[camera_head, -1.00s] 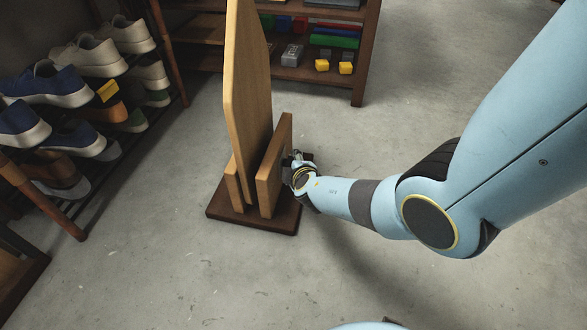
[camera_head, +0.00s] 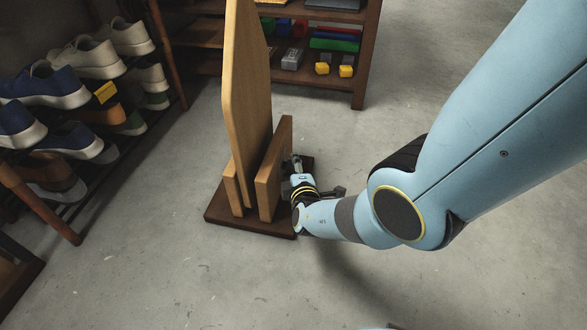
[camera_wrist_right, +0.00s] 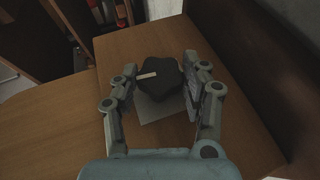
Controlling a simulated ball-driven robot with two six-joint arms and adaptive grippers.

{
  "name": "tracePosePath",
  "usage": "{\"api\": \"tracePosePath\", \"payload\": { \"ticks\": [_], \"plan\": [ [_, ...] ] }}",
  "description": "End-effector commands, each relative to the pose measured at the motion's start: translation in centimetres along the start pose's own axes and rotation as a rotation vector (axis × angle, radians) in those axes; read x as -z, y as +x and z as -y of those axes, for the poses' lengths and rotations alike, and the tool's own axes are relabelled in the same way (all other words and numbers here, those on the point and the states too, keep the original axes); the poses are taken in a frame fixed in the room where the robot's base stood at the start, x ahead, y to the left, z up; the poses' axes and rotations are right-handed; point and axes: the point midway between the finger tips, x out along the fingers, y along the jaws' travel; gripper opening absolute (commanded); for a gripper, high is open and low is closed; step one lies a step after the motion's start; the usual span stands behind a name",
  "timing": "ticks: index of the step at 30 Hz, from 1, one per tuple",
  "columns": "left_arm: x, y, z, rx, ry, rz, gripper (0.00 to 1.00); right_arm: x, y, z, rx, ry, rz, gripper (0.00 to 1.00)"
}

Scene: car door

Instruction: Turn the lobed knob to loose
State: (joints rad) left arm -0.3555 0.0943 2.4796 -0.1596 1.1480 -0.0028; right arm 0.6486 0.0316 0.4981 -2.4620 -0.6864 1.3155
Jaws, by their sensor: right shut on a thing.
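The lobed knob (camera_wrist_right: 172,84) is dark, with a pale bar mark pointing left, in the right wrist view. It sits on a light square plate (camera_wrist_right: 162,108) on a wooden board (camera_wrist_right: 85,145). My right gripper (camera_wrist_right: 160,72) is shut on the knob, one finger at each side of it. In the head view the right gripper (camera_head: 297,167) is at the right side of the wooden stand (camera_head: 270,185), where the knob is hard to make out. My left gripper is not in view.
A tall wooden panel (camera_head: 245,90) stands upright in the stand on a dark base (camera_head: 245,225). A shoe rack (camera_head: 165,50) is at the left. A shelf (camera_head: 359,90) with coloured blocks is behind. The grey floor at the front is clear.

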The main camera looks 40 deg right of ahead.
Motion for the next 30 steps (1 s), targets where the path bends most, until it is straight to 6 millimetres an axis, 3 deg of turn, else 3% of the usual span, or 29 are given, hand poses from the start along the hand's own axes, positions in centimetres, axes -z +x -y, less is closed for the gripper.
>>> {"api": "tracePosePath", "payload": {
  "ticks": [11, 12, 17, 30],
  "plan": [
    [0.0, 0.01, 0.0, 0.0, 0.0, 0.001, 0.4, -0.1, -0.23, 0.2, -0.002, -0.001, 0.0, 0.13],
    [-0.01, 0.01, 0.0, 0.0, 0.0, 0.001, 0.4, -0.1, -0.24, 0.2, -0.002, -0.001, 0.0, 0.47],
    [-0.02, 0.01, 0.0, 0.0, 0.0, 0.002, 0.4, -0.03, -0.2, 0.15, -0.002, -0.001, -0.001, 0.68],
    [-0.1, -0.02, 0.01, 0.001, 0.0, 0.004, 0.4, 0.05, -0.76, 0.2, -0.002, 0.0, -0.002, 0.69]
  ]
}}
